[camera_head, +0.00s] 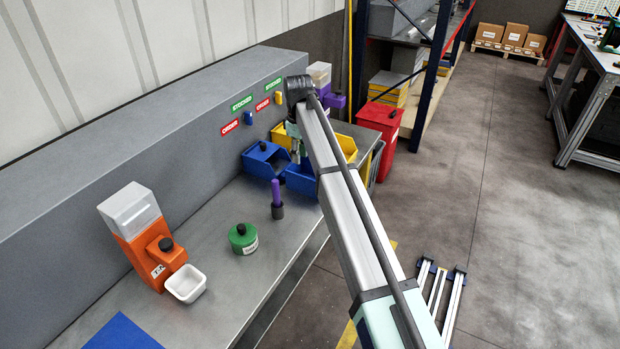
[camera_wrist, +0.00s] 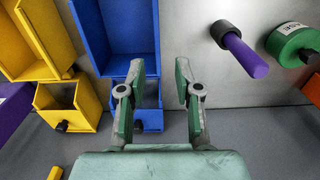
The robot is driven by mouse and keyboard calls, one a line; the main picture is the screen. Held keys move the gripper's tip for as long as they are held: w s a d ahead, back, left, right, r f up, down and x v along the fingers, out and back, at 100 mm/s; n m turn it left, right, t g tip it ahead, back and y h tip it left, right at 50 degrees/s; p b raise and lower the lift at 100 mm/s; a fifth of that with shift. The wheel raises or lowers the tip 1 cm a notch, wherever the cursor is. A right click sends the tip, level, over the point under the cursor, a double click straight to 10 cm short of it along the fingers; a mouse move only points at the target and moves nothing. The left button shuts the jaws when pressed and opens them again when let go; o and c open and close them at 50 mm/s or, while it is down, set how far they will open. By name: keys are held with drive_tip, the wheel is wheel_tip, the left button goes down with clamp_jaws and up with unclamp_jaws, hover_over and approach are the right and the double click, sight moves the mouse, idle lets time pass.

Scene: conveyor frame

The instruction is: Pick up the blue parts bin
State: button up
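A large open blue bin (camera_wrist: 113,40) is at the top left of the wrist view. A smaller blue box (camera_wrist: 151,119) is below it, partly hidden by my left finger; I cannot tell whether they are joined. In the head view, blue bin parts (camera_head: 266,161) show on the bench left of my arm, with more blue (camera_head: 300,182) partly behind the arm. My gripper (camera_wrist: 159,72) is open and empty. In the wrist view the large bin's right wall lies between the fingertips; contact cannot be told. In the head view my gripper (camera_head: 298,155) is over the bins, mostly hidden.
Yellow bins (camera_wrist: 38,40) stand left of the blue in the wrist view. A purple cylinder (camera_head: 276,192) and green canister (camera_head: 242,238) stand nearby on the bench (camera_head: 215,215). An orange dispenser (camera_head: 148,248) and white cup (camera_head: 185,283) are nearer. A wall backs the bench.

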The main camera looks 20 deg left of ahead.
drive_tip(key=p, duration=0.2)
hover_over(302, 193)
wheel_tip(302, 193, down, 8)
drive_tip(key=shift+f+p, duration=1.35)
drive_tip(key=shift+f, duration=1.2)
clamp_jaws()
